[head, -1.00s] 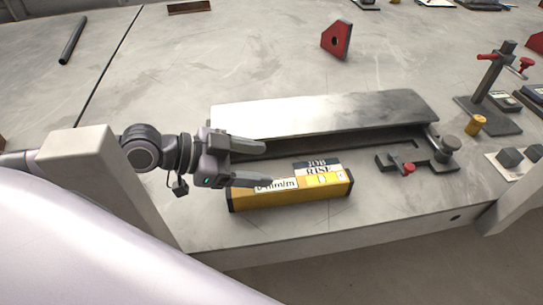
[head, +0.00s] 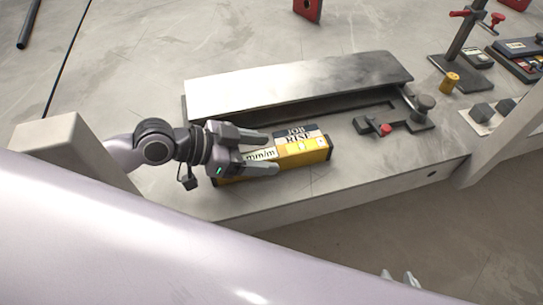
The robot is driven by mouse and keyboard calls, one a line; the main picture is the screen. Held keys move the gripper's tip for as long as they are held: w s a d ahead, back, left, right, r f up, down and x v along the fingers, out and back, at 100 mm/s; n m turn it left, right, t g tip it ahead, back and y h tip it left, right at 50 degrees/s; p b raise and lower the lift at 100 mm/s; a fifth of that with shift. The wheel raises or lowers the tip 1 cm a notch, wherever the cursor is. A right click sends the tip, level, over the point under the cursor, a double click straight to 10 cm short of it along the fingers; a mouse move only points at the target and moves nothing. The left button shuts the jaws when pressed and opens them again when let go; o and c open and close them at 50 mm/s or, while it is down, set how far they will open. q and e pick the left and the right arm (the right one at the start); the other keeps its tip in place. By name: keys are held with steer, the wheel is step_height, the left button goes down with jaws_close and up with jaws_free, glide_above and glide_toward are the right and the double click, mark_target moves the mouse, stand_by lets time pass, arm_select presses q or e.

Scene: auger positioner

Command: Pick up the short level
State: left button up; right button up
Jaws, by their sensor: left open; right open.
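The short level is a yellow bar (head: 312,153) with dark ends and a white label reading "mm/m". It lies near the front edge of the bench. My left gripper (head: 272,154) is open over the level's left part, one finger along its far side and one along its near side. It hides much of the level's left end. I cannot tell whether the fingers touch it. Two pale tips low in the picture seem to be my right gripper (head: 401,278), open and beyond the bench's front edge.
A "JOB RISE" card (head: 297,132) is at the level's far side. A long metal plate (head: 300,82) lies behind. A dark fixture with a red knob (head: 385,130) is to the right, and a stand (head: 457,45) farther back. Bare bench (head: 140,60) lies at the left.

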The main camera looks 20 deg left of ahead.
arm_select(q)
steer(key=shift+w+d+f, duration=0.25)
steer(key=shift+d+f, duration=0.1)
steer(key=shift+d, duration=0.1)
steer(key=c, duration=1.2)
steer(key=shift+r, duration=0.1)
jaws_close()
